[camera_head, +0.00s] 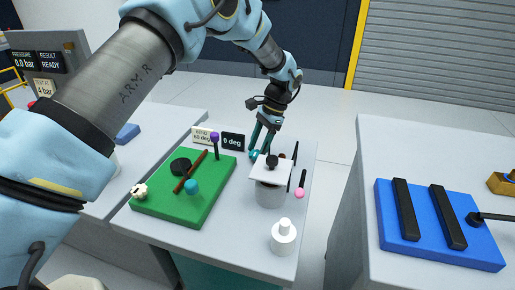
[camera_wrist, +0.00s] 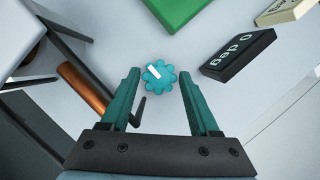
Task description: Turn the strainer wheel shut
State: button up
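The strainer wheel (camera_wrist: 159,76) is a teal scalloped knob with a white mark, seen from above in the wrist view. It also shows small and partly hidden near the fingertips in the head view (camera_head: 254,155). My gripper (camera_wrist: 160,73) is open, with one teal finger on each side of the wheel and a visible gap to both. In the head view my gripper (camera_head: 261,149) points down behind the white-topped canister (camera_head: 269,194). I cannot tell how far the fingertips are above the wheel. A dark readout (camera_head: 233,142) says 0 deg.
A cream sign (camera_head: 203,136) beside the readout seems to say need 60 deg. A green board (camera_head: 165,208) with several small parts lies left. A copper-coloured pipe (camera_wrist: 82,90) and dark rod are left of the wheel in the wrist view. A white bottle (camera_head: 284,238) stands in front.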

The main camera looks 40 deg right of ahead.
jog(key=shift+o, duration=1.3)
jog(key=w+b+v, duration=0.1)
jog(key=b+v, duration=0.1)
jog(key=v, duration=0.8)
jog(key=shift+s+d+r, duration=0.2)
jog(key=shift+s+r, duration=0.1)
jog(key=shift+s, duration=0.2)
jog(key=w+a+r+n+g+h, duration=0.1)
jog(key=w+a+n, duration=0.45)
jog(key=a, duration=0.75)
jog(key=w+a+r+n+h, duration=0.1)
jog(key=w+a+n, duration=0.2)
jog(key=w+a, duration=0.8)
jog(key=s+a+n, duration=0.3)
jog(key=s+a, duration=0.1)
jog(key=a, duration=0.6)
jog(key=s+a+f+n+t+h, duration=0.1)
jog(key=s+a+n, duration=0.2)
jog(key=a, duration=0.6)
jog(key=s+a+n+h, duration=0.1)
jog(key=s+a+n, duration=0.3)
jog(key=a, duration=0.6)
jog(key=shift+s+a+f+n+t, duration=0.25)
jog(key=shift+s+a+n+t, duration=0.1)
jog(key=shift+n, duration=0.1)
